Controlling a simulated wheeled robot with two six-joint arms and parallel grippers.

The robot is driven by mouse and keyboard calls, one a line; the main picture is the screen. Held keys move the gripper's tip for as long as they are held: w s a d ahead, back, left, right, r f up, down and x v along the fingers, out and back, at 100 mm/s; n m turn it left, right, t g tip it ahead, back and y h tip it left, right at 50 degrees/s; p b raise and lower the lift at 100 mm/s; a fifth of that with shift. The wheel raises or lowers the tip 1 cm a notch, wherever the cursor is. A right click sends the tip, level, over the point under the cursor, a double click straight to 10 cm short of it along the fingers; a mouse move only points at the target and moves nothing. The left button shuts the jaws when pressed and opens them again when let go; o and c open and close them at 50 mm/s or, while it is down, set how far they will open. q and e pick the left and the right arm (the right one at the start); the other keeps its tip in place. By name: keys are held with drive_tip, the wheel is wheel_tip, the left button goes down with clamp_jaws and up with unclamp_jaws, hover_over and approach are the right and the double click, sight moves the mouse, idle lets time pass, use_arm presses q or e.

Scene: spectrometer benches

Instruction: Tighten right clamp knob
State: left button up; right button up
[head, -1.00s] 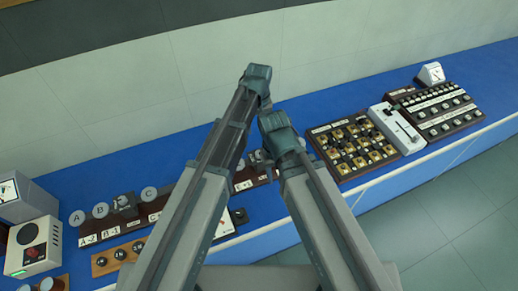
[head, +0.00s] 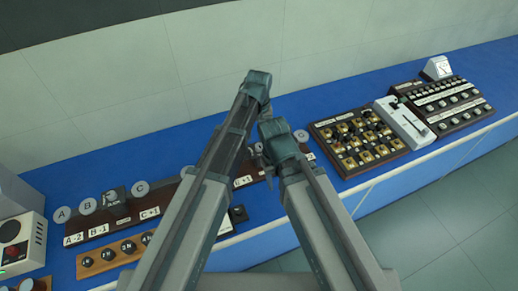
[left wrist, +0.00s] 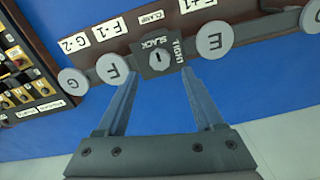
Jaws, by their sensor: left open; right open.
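In the head view my arms cover this clamp. My right arm (head: 284,150) ends in front of the rail; its gripper is open, with its fingers mostly hidden.
Another clamp (head: 114,195) stands between discs B and C on the left. A panel of brass-coloured switches (head: 358,142), a white slider unit (head: 405,123) and a dark knob panel (head: 445,108) lie to the right. Bare blue bench (head: 330,98) lies behind them.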

sight(259, 145)
use_arm(q)
wheel_tip(259, 145, down, 5)
drive_tip(key=b, duration=0.4)
drive_tip(key=shift+f, duration=0.1)
clamp_jaws()
